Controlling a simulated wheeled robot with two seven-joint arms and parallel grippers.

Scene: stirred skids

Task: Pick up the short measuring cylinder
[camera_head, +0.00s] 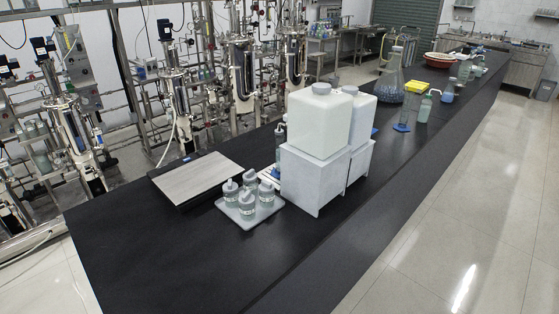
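A clear measuring cylinder (404,112) stands upright on a blue base on the black bench, right of the white containers. A second blue base (374,132) shows just behind the right edge of the white containers; what stands on it is mostly hidden. Both are small in the view, and I cannot tell which is the short cylinder. Neither of my grippers is in view.
Two white containers (318,118) on white stands block the bench middle. Nearer are a tray (226,208) with several lidded jars and a flat grey plate (197,177). A large flask (391,82) and pump bottles (425,106) stand farther back. The near bench (150,260) is clear.

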